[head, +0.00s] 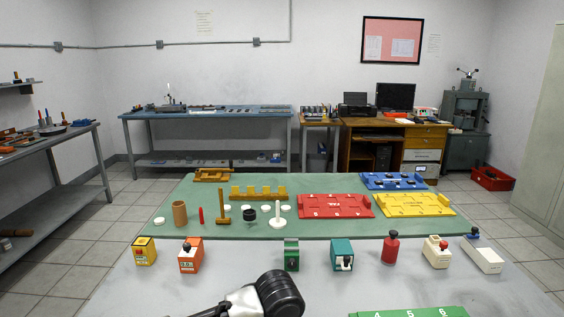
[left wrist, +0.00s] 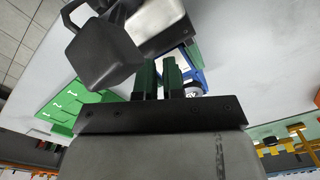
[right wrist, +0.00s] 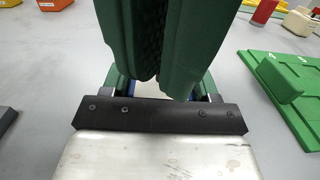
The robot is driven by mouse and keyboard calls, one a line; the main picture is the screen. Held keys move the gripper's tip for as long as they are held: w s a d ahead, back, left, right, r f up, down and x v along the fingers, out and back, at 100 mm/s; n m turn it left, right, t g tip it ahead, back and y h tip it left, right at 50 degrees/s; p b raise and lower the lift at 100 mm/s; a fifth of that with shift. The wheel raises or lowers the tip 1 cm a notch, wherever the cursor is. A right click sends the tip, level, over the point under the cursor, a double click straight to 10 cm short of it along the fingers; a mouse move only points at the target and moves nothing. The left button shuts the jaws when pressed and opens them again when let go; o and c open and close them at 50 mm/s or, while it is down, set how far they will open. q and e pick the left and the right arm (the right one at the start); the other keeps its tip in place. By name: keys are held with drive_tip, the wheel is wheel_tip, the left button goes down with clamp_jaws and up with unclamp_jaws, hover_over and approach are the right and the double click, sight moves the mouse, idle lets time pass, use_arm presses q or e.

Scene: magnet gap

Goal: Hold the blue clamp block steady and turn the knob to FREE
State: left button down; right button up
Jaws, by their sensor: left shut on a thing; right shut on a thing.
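The blue clamp block (left wrist: 197,76) shows in part in the left wrist view, with a pale, dark-marked face on it that is too small to read. In the right wrist view only slivers of blue (right wrist: 133,88) show. My right gripper (right wrist: 161,88) has its green fingers set wide on either side of the block, shut on it. My left gripper (left wrist: 158,65) has its green fingers close together at the block, shut on the knob, which they hide. The left fingers cover much of the block in the right wrist view. The knob's setting cannot be read. The head view does not show the block.
A green numbered plate (head: 410,313) lies at the front right of the grey table, beside the grippers. Several small coloured blocks, including a green one (head: 291,254), stand in a row farther back. A green mat (head: 330,228) behind them holds trays and parts.

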use_arm(q)
wheel_tip(320, 180, up, 5)
drive_tip(key=shift+s+a+r, duration=0.1)
drive_tip(key=shift+a, duration=0.05)
idle(0.4)
